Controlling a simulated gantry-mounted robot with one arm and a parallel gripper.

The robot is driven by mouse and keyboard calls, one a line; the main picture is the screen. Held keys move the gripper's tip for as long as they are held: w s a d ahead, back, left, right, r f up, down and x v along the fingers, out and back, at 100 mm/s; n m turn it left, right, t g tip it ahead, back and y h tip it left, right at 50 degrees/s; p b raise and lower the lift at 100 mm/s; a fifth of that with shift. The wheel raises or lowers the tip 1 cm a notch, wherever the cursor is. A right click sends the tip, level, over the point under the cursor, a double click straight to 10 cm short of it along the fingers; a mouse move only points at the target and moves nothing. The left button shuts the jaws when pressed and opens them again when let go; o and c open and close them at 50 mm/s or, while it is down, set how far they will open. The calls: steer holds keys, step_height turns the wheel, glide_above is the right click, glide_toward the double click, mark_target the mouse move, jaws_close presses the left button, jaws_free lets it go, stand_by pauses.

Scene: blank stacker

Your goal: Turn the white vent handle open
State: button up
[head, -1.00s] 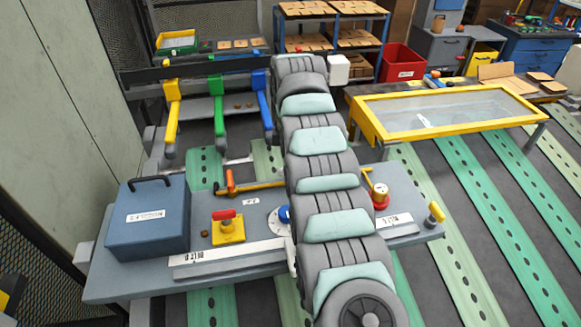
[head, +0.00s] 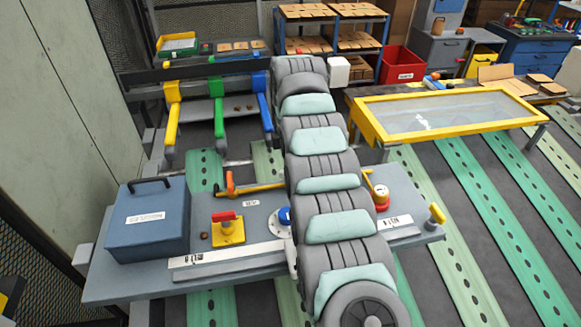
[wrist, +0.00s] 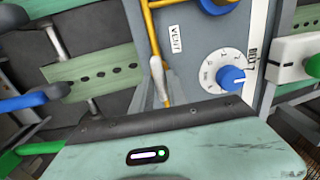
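A slim white handle (wrist: 157,76) shows in the wrist view, beside the yellow-orange pipe (wrist: 152,25) and to the left of a white label (wrist: 175,39) that seems to read VENT. The pale green and dark housing of my gripper (wrist: 185,150) fills the bottom of that view, just below the handle. A grey shape lies close beside the handle's lower end. I cannot tell whether it is a finger or touches the handle. My fingertips do not show clearly. In the head view my arm covers the gripper, and I cannot make out the white handle.
A blue dial (wrist: 232,78) sits right of the handle. In the head view, a blue box (head: 148,222) and a red-handled yellow switch (head: 228,228) stand on the bench (head: 130,285). Yellow (head: 172,112), green (head: 217,105) and blue (head: 263,100) levers stand behind it.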

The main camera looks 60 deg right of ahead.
steer(key=shift+o, duration=1.4)
step_height(320, 180, up, 11)
steer(key=p, duration=1)
steer(key=shift+f, duration=0.1)
